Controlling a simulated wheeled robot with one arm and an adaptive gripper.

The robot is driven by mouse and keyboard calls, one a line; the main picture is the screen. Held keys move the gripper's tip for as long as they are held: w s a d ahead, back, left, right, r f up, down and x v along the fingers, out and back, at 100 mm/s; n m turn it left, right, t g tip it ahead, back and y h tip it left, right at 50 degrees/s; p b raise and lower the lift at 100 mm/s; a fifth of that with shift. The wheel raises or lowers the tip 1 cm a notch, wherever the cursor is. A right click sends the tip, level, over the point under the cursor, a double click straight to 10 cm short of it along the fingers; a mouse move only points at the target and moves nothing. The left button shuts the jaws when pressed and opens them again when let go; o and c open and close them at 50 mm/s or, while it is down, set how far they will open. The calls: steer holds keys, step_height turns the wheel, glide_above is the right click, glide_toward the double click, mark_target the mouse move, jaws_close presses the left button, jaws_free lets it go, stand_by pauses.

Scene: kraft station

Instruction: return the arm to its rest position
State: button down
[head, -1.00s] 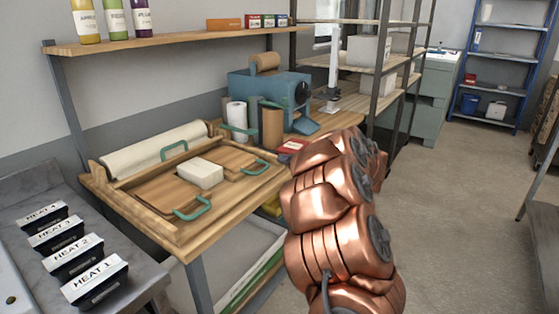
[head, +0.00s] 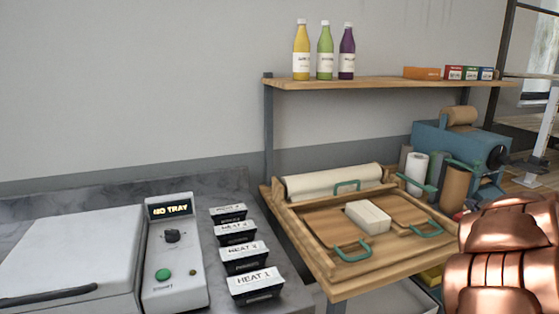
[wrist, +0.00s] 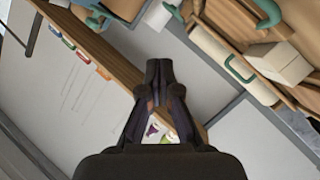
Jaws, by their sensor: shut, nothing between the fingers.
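My gripper (wrist: 158,75) is shut and empty in the wrist view, its dark fingers together in front of the wooden shelf and the pale wall. In the head view only part of my copper-coloured arm shows, at the lower right edge; the gripper is out of that view. The wrist view is turned, with the shelf running diagonally. The fingers appear apart from everything around them.
The wooden tray (head: 322,262) holds a white block (head: 368,217) and boards with green handles. Bottles (head: 325,52) stand on the shelf (head: 380,83). A blue machine (head: 455,145) stands behind my arm. Labelled heat boxes (head: 254,285) and a control panel (head: 172,255) reading "NO TRAY" are at left.

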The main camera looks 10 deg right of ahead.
steer(key=s+a+r+m+g+h+p, duration=0.2)
steer(key=s+a+r+m+g+h, duration=0.3)
steer(key=s+m, duration=0.1)
steer(key=s+a+f+g+y+p, duration=0.1)
steer(key=s+a+f+g+y, duration=0.2)
steer(key=s+a, duration=0.7)
steer(key=s+a+f+g+y+p, duration=0.1)
steer(key=s+a+f+g+y, duration=0.2)
steer(key=s+a, duration=0.8)
steer(key=s+a+f+n+g+y+p, duration=0.1)
steer(key=s+a+f+g+y, duration=0.2)
steer(key=s+a, duration=0.8)
steer(key=a+f+g, duration=0.2)
steer(key=a+f, duration=0.2)
steer(key=a, duration=0.1)
steer(key=shift+s+g, duration=0.25)
steer(key=shift+g, duration=0.15)
steer(key=shift+a+f, duration=0.1)
